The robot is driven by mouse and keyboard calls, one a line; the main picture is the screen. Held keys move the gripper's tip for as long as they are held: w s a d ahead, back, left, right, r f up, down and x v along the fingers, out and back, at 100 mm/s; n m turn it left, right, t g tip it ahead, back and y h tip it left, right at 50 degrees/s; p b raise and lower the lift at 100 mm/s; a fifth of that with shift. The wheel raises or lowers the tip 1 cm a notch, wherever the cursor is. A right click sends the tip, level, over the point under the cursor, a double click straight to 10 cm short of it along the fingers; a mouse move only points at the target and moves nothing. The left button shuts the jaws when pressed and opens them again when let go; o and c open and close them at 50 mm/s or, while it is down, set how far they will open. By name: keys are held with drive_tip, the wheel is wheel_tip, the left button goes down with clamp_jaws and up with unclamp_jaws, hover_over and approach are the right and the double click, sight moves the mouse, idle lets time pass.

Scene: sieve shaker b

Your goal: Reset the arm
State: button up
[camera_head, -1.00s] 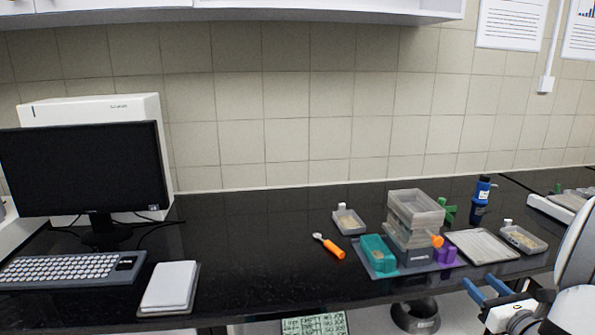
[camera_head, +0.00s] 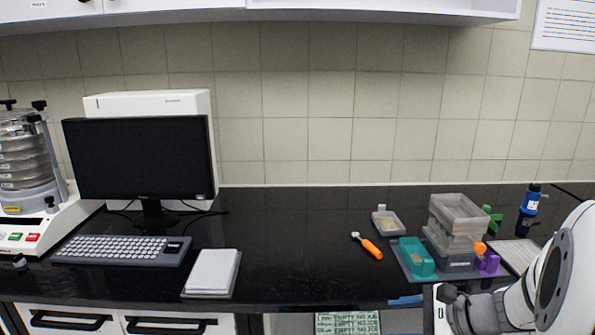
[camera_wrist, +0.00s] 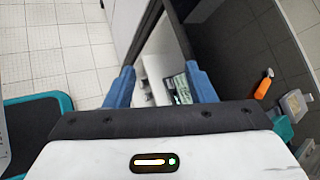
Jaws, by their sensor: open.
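My arm enters the head view from the lower right, in front of the counter. My gripper (camera_wrist: 160,82) shows in the wrist view with its two blue fingers wide apart and nothing between them. It points down past the counter's front edge, with a low area and part of a lit display behind the gap. In the head view a blue finger (camera_head: 405,300) shows just at the counter's front edge; the rest of the gripper is hard to make out there.
The black counter (camera_head: 300,235) holds an orange-handled tool (camera_head: 370,247), a teal container (camera_head: 415,257), stacked clear trays (camera_head: 457,220) and a blue bottle (camera_head: 529,208) near my arm. A monitor (camera_head: 140,160), keyboard (camera_head: 122,250) and sieve shaker (camera_head: 28,165) stand left. Mid-counter is clear.

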drive_tip(key=s+a+n+g+h, duration=0.4)
drive_tip(key=s+n+h, duration=0.5)
drive_tip(key=n, duration=0.9)
drive_tip(key=shift+s+a+r+n, duration=0.3)
drive_tip(key=shift+s+a, duration=0.7)
drive_tip(key=shift+s, duration=0.25)
